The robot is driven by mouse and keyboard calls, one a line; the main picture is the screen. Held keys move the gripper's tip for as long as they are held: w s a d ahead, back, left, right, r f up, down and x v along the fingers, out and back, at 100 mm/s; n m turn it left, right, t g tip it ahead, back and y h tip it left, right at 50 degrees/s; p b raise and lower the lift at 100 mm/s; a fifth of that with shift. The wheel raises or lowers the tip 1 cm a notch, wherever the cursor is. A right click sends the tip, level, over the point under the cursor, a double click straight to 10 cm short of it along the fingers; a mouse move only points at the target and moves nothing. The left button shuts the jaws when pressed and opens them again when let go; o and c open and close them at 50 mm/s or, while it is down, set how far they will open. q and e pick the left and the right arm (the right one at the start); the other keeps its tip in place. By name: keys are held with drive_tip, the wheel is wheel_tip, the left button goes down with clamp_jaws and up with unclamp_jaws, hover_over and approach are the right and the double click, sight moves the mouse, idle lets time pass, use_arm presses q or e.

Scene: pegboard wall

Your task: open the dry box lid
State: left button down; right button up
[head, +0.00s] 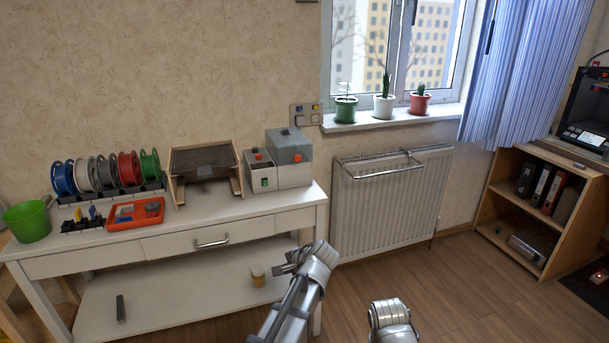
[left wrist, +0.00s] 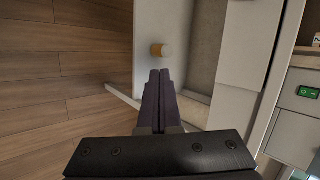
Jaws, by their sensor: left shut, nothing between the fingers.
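A grey box unit (head: 290,158), which looks like the dry box, stands at the right end of the white table. The top looks closed. The green switch (left wrist: 307,92) also shows at the right of the left wrist view. My left gripper (head: 281,270) is shut and empty, in front of and below the table's right end, apart from the box. Its fingers (left wrist: 160,75) show in the left wrist view. My right gripper is out of view.
The white table (head: 240,208) has a drawer handle (head: 212,244) and a lower shelf with an orange-brown jar (head: 258,275). Left of the box are a wooden case (head: 181,190), filament spools (head: 107,172), a red tray (head: 137,222) and a green bucket (head: 28,222). A radiator (head: 385,205) stands right.

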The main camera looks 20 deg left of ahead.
use_arm(q)
drive_tip(key=w+d+r+m+t+y, duration=0.3)
drive_tip(key=w+r+m+t+y, duration=0.15)
drive_tip(key=w+r+m, duration=0.65)
drive_tip(key=m+t, duration=0.4)
drive_tip(key=t, duration=0.1)
approach(299, 163)
drive_tip(key=w+f, duration=0.1)
drive_tip(key=w+a+f, duration=0.1)
drive_tip(key=w, duration=0.1)
drive_tip(key=shift+w+a+f, duration=0.1)
drive_tip(key=shift+w+f, duration=0.15)
drive_tip(key=shift+w, duration=0.1)
drive_tip(key=r+p, duration=0.1)
drive_tip(key=a+r+p, duration=0.1)
drive_tip(key=r+p, duration=0.1)
drive_tip(key=shift+s+a, duration=0.2)
drive_tip(key=shift+a, duration=0.05)
drive_tip(key=shift+a+r+p, duration=0.3)
drive_tip(key=shift+p, duration=0.15)
